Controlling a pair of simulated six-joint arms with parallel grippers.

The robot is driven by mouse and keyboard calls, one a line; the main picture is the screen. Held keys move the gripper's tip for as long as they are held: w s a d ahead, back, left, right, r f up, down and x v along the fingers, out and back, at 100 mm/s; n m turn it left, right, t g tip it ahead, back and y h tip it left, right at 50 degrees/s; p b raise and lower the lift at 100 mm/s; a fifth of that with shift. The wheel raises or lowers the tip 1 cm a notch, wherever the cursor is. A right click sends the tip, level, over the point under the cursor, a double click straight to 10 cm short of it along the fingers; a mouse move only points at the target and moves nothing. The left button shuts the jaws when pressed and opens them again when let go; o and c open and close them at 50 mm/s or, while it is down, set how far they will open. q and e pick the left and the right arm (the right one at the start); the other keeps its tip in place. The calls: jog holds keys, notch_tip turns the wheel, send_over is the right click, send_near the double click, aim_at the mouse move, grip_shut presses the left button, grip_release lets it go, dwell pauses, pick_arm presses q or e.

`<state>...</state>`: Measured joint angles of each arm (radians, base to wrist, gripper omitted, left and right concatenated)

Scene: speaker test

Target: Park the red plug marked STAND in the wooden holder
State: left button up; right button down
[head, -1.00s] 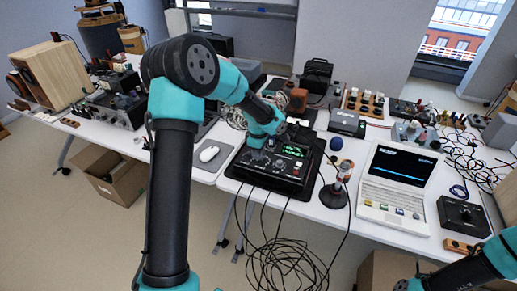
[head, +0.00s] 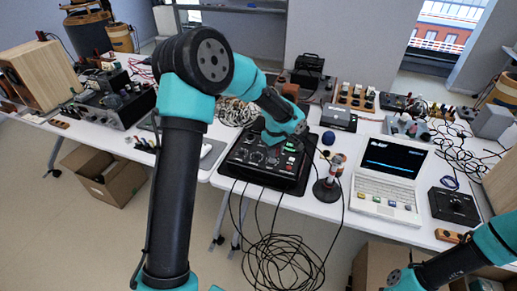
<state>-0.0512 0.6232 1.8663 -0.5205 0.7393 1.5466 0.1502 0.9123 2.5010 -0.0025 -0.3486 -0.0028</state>
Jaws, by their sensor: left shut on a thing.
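My left gripper (head: 289,143) is over the back right part of a black test unit (head: 257,158) with knobs, a green light and cables. Its fingers are small and partly hidden by my wrist. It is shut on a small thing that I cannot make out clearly. I cannot read a STAND mark or pick out the red plug for certain. A small wooden block (head: 448,236) with dark spots lies at the right front table edge, partly behind my right arm. I cannot tell whether it is the holder. My right gripper is out of view.
A soldering-iron-like stand (head: 327,189) with a round black base and a blue ball (head: 328,138) are right of the unit. A white laptop (head: 388,180) and a black box (head: 454,207) are further right. Cables hang off the front edge. A wooden rack (head: 355,98) stands behind.

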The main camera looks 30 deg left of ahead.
pick_arm(q)
jog(key=s+d+r+m, duration=0.1)
jog(key=d+m, duration=0.7)
jog(key=d, duration=0.2)
jog(key=d+r+m, duration=0.2)
jog(key=d+m, duration=0.6)
jog(key=d, duration=0.2)
jog(key=shift+s+d+r, duration=0.2)
jog(key=shift+s+r, duration=0.05)
jog(key=shift+s, duration=0.15)
jog(key=shift+d, duration=0.15)
